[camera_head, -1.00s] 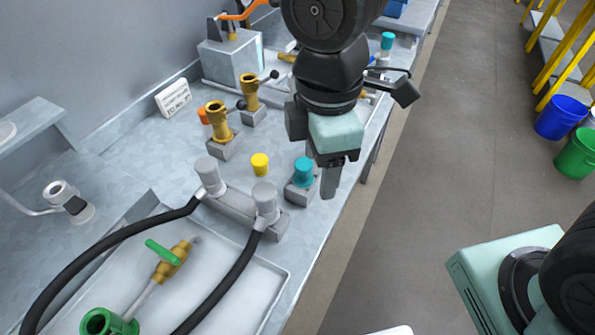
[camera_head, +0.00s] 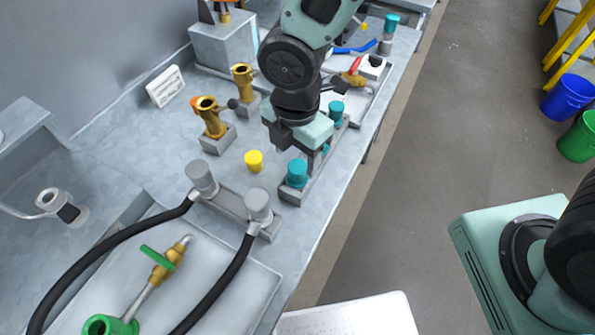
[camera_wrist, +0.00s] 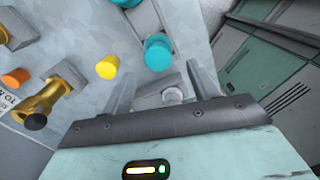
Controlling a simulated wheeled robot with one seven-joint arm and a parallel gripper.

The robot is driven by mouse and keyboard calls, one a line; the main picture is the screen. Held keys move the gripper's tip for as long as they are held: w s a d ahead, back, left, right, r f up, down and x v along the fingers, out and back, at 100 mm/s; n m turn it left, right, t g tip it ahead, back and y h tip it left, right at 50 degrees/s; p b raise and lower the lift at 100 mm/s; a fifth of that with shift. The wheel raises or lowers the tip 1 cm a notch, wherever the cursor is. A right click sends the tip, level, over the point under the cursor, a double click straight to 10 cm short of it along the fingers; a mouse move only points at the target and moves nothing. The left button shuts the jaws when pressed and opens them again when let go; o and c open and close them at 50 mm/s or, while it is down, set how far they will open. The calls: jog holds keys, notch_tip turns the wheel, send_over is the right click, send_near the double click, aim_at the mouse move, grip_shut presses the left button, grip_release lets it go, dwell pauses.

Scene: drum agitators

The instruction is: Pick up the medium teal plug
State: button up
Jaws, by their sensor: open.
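A teal plug (camera_head: 297,173) stands upright on a grey rail near the bench's front edge. A second teal plug (camera_head: 336,112) stands farther back, beyond my gripper, and a third (camera_head: 391,22) is at the far end. I cannot tell from size which is the medium one. My gripper (camera_head: 318,155) is open, pointing down between the first two plugs. In the wrist view, my gripper (camera_wrist: 158,75) has empty space between its fingers; a teal plug (camera_wrist: 158,52) shows just past the fingertips, apparently untouched. A grey peg or socket (camera_wrist: 172,95) shows between the fingers.
A yellow plug (camera_head: 254,160) stands left of the nearest teal plug. Brass fittings (camera_head: 210,118) on grey blocks stand behind it. Grey hose fittings (camera_head: 258,205) with black hoses stand in front. A tray (camera_head: 230,285) holds a green-handled valve.

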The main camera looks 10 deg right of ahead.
aim_at(297, 166)
jog(key=shift+w+d+f+p, duration=0.1)
jog(key=shift+f+p, duration=0.15)
jog(key=shift+f, duration=1.3)
jog(key=shift+w+f+p, duration=0.1)
jog(key=shift+f+p, duration=0.15)
jog(key=shift+f, duration=1.25)
jog(key=c, duration=1.1)
